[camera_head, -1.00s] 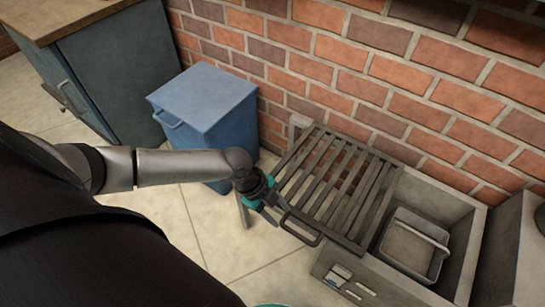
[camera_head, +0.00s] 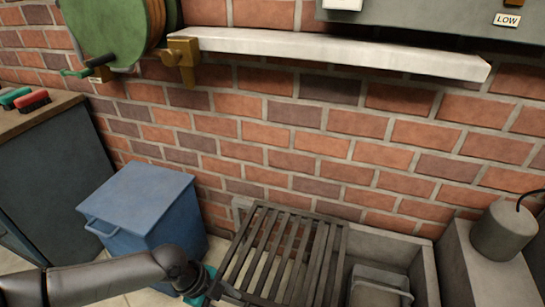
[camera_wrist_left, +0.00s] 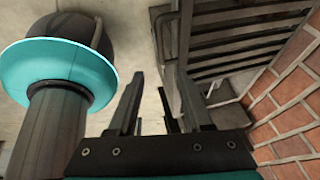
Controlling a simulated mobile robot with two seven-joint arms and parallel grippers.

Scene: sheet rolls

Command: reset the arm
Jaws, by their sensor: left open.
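My left arm comes in low from the left in the head view. Its dark gripper (camera_head: 222,290) with a teal band is at the left front side of a slatted metal rack (camera_head: 285,255). In the left wrist view the two gripper fingers (camera_wrist_left: 155,100) stand apart with nothing between them. The rack (camera_wrist_left: 240,40) shows beyond them in that view; I cannot tell whether the gripper touches it. My right gripper is in neither view.
A blue lidded bin (camera_head: 145,210) stands left of the rack. A grey basin (camera_head: 425,270) holding a grey bucket (camera_head: 380,287) is to its right. A pale shelf (camera_head: 330,52) and a green reel (camera_head: 105,30) are on the brick wall (camera_head: 330,150). A dark cabinet (camera_head: 50,170) stands at left.

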